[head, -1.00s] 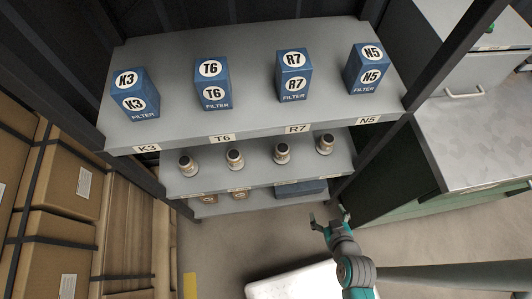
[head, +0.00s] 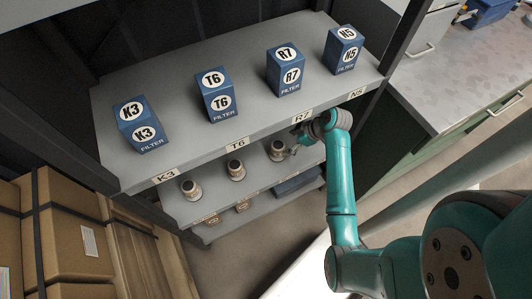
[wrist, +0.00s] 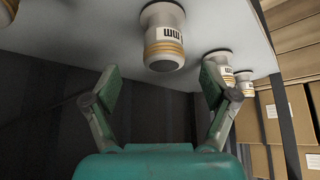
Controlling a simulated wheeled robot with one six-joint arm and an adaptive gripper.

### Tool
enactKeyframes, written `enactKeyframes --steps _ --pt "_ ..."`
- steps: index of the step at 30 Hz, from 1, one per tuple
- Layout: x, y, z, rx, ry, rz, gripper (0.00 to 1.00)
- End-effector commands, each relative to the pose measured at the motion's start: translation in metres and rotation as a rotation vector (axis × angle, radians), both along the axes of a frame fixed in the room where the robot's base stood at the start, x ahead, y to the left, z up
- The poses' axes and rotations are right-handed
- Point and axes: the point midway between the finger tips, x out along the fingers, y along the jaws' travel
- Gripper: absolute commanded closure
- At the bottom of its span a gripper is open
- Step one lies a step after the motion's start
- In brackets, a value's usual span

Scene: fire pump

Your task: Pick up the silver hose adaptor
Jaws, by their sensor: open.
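Silver hose adaptors with dark tops stand upright on the middle shelf: one at the left (head: 190,187), one in the middle (head: 235,170) and one at the right (head: 277,151). My gripper (head: 294,148) is at the right one, under the top shelf's front edge, partly hidden by my wrist. In the wrist view, which looks upside down, an adaptor (wrist: 163,40) with a tan band and dark lettering shows ahead, between the lines of the fingers. My gripper (wrist: 160,84) is open and empty there, its fingertips apart from the adaptor.
The top shelf (head: 150,90) holds blue filter boxes, such as R7 (head: 288,70), and its edge overhangs the adaptors. Brass-coloured pieces (head: 213,219) and a dark blue item (head: 297,183) lie on the lower shelf. Cartons (head: 70,225) stand left, a worktop (head: 450,80) right.

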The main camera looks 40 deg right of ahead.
Motion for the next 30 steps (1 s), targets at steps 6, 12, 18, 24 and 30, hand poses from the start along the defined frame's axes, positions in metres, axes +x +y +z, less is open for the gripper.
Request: enactKeyframes --steps 6,12,18,24,30 --pt "0.007 0.000 -0.009 0.005 0.003 0.015 0.15" --pt "0.016 0.008 -0.024 0.004 0.003 0.014 0.15" --pt "0.030 0.019 -0.046 0.004 0.003 0.013 0.15" --pt "0.037 0.023 -0.058 0.003 0.002 0.012 0.15" --pt "0.037 0.022 -0.058 0.002 0.001 0.011 0.15"
